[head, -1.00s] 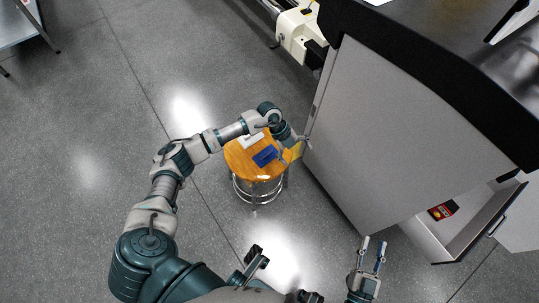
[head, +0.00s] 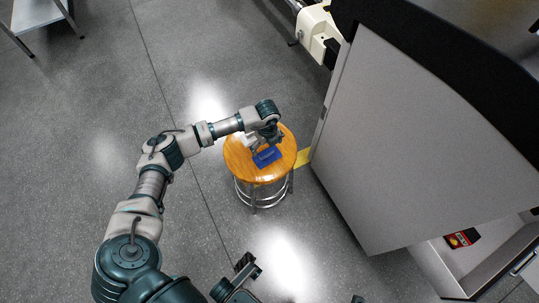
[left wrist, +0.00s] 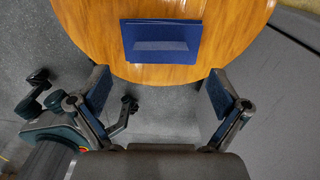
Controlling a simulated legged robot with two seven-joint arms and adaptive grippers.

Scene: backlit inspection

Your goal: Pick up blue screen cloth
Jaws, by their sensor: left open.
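The blue screen cloth (head: 267,156) lies flat on the round wooden seat of a stool (head: 236,158). In the left wrist view the cloth (left wrist: 160,32) is a dark blue rectangle with a lighter band, near the seat's near edge. My left gripper (left wrist: 158,88) is open and empty, its two blue-padded fingers spread apart just short of the cloth in that picture. In the head view my left gripper (head: 270,140) is over the seat, beside the cloth and partly hidden by its own wrist.
A white item (head: 249,143) on the seat is partly covered by my left arm. A grey cabinet (head: 410,130) stands close to the right of the stool, with an open drawer below holding a red and black packet (head: 461,238).

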